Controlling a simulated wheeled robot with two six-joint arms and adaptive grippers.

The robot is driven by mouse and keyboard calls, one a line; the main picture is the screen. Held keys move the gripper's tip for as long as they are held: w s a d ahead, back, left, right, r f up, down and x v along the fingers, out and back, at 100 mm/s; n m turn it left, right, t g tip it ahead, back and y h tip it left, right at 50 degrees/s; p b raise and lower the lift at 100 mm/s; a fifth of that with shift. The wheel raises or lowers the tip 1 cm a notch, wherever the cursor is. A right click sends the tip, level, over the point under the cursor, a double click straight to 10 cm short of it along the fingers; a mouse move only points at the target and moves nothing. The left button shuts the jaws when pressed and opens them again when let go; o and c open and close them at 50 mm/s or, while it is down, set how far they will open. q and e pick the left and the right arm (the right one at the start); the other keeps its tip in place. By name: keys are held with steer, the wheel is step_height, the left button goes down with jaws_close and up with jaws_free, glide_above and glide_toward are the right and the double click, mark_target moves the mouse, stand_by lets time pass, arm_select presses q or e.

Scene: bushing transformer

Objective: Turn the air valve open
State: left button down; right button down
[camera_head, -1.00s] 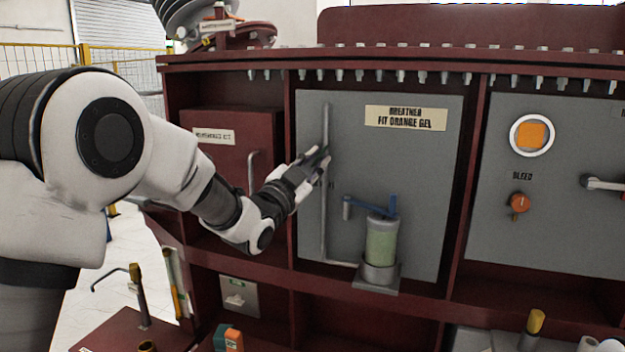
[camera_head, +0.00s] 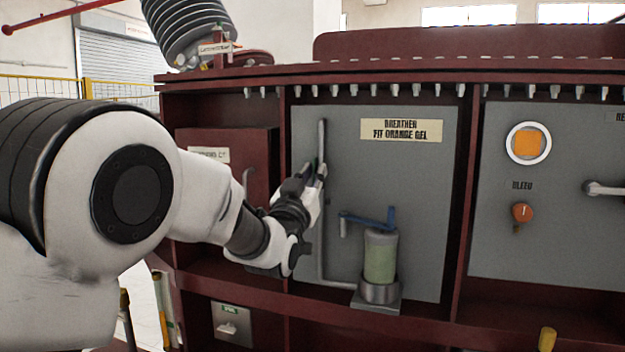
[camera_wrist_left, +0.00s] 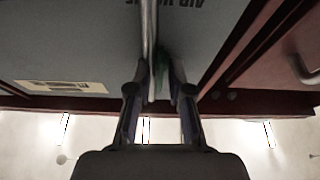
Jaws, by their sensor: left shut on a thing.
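A grey vertical pipe (camera_head: 323,140) runs down the grey breather panel. A small green part (camera_wrist_left: 163,68), seemingly the air valve's handle, lies against the pipe (camera_wrist_left: 149,35) in the left wrist view. Upside-down lettering beginning "AIR V" (camera_wrist_left: 180,3) is printed beside it. My left gripper (camera_head: 318,172) is at the pipe, and in the left wrist view its fingers (camera_wrist_left: 159,92) stand on both sides of the green part and pipe. It is shut on the green valve part, most of which the fingers hide. My right gripper is not in view.
A breather jar (camera_head: 381,258) with a blue lever (camera_head: 375,219) stands right of the pipe's lower end. A dark red box with a handle (camera_head: 248,183) is left of the gripper.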

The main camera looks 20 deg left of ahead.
arm_select(q)
steer(key=shift+r, duration=0.3)
steer(key=c, duration=1.3)
jaws_free()
steer(key=shift+c, duration=0.2)
steer(key=shift+w+f, duration=0.1)
steer(key=shift+f, duration=0.1)
steer(key=v, duration=1.2)
steer(key=shift+f, duration=0.1)
